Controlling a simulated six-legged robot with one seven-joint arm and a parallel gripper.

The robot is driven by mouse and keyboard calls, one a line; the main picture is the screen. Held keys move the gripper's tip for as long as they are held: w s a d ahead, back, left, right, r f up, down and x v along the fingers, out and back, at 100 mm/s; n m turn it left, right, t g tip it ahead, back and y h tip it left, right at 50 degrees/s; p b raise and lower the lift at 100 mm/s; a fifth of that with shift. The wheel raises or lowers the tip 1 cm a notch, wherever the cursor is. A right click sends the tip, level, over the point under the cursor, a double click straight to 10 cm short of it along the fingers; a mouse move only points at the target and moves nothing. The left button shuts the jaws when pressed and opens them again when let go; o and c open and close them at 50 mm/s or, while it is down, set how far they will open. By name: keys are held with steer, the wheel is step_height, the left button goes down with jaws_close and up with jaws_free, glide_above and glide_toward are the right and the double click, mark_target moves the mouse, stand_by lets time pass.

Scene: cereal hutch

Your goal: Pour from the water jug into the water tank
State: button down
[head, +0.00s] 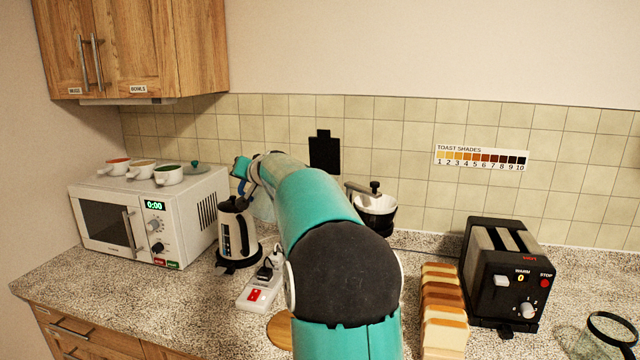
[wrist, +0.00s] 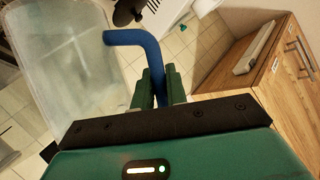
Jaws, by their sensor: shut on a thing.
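The water jug (wrist: 65,55) is a clear, pale container with a blue handle (wrist: 140,45), filling the left of the wrist view. My gripper (wrist: 160,85) is shut on the blue handle. In the head view my gripper (head: 244,180) is raised above the counter at the back. A bit of the jug (head: 263,206) shows beside my arm, which hides the rest. A white kettle-like vessel (head: 236,232) on a black base stands just below my gripper. I cannot pick out the water tank with certainty, and I cannot tell the water level.
A white microwave (head: 150,215) with bowls on top stands at the left, below a wooden wall cabinet (head: 135,50). A switched power strip (head: 262,285), bread slices (head: 443,310) and a black toaster (head: 503,275) stand on the counter. A dark bowl-topped device (head: 374,207) is behind my arm.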

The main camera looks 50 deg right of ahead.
steer(key=shift+m+t+y, duration=0.3)
steer(key=shift+m+t, duration=0.1)
steer(key=shift+m, duration=0.2)
steer(key=shift+s+d+r, duration=0.15)
steer(key=shift+d+r, duration=0.15)
steer(key=shift+r, duration=0.45)
steer(key=shift+s+d+r, duration=0.2)
steer(key=shift+d+r, duration=0.15)
steer(key=shift+r, duration=0.35)
steer(key=shift+s+d+r, duration=0.15)
steer(key=shift+d+r, duration=0.15)
steer(key=shift+r, duration=0.45)
steer(key=shift+s+d+r, duration=0.1)
steer(key=shift+d+r, duration=0.05)
steer(key=shift+r, duration=0.05)
steer(key=shift+w+a+f, duration=0.2)
steer(key=shift+a+f, duration=0.15)
steer(key=shift+f, duration=0.2)
steer(key=shift+w+a+f, duration=0.2)
steer(key=shift+a+f, duration=0.1)
steer(key=shift+f, duration=0.2)
steer(key=shift+s+d+f+n, duration=0.1)
steer(key=shift+n, duration=0.2)
steer(key=shift+f, duration=0.25)
steer(key=w+a+f+n+g+h, duration=0.2)
steer(key=a+f+n, duration=0.2)
steer(key=f, duration=0.5)
steer(key=shift+a+h, duration=0.2)
steer(key=shift+h, duration=0.2)
steer(key=shift+w+f, duration=0.1)
